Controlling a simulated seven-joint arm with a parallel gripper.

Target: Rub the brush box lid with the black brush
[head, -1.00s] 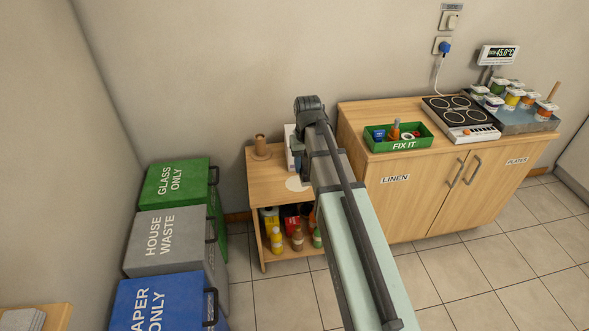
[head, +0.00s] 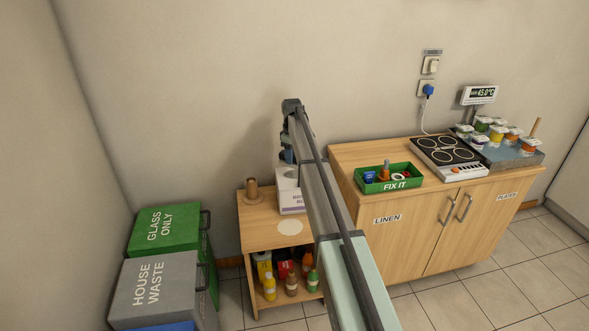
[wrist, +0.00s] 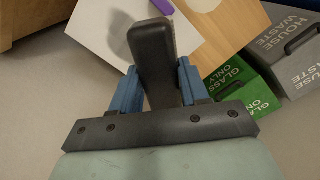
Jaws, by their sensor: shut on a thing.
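The black brush (wrist: 153,50) is between the blue fingers of my gripper (wrist: 157,82), which are shut on it, in the wrist view. The brush points away from the wrist, over the white lid of the brush box (wrist: 100,28). A soft shadow lies on the lid beside the brush. I cannot tell whether the brush touches the lid. In the head view the white box (head: 290,196) stands on the small wooden shelf unit, partly hidden by my arm. My gripper (head: 287,158) is just above the box there, and the brush cannot be made out.
The wooden shelf unit (head: 262,238) also bears a brown spool-like object (head: 252,192) and a pale round disc (head: 290,227). Several bottles stand on its lower shelf. A taller cabinet (head: 420,230) with a green FIX IT tray (head: 400,184) adjoins at right. Waste bins (head: 165,232) stand at left.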

